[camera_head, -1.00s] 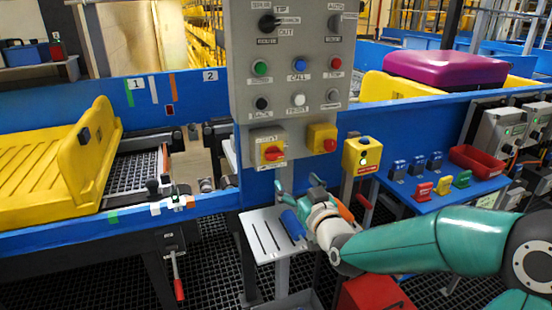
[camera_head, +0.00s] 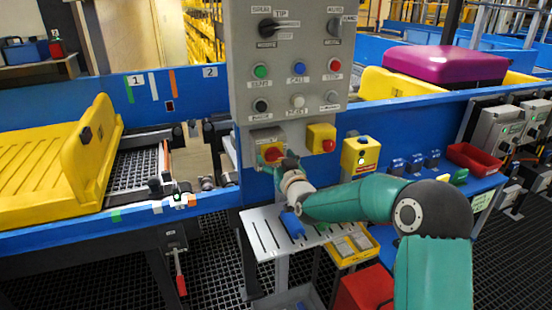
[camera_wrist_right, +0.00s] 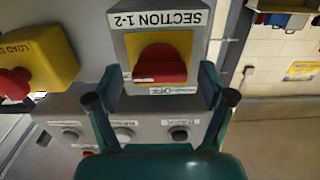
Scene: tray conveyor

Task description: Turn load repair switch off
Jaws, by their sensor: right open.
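A red rotary switch (camera_wrist_right: 160,64) on a yellow plate fills the upper middle of the right wrist view. Its grey box carries a label reading "SECTION 1-2"; I see no label reading "load repair". The knob's bar lies roughly level in that view. In the head view this switch (camera_head: 274,154) is at the lower left of the grey control panel (camera_head: 298,50), partly hidden by my right gripper (camera_head: 281,162). My right gripper (camera_wrist_right: 160,86) is open, its fingers at either side of the knob, with nothing held. I cannot tell whether they touch it. My left gripper is not in view.
A yellow box with a red button (camera_head: 327,145) sits just right of the switch. Knobs and push buttons fill the panel above. Another yellow box (camera_head: 360,155) stands farther right. A slotted grey shelf (camera_head: 262,235) lies below the gripper.

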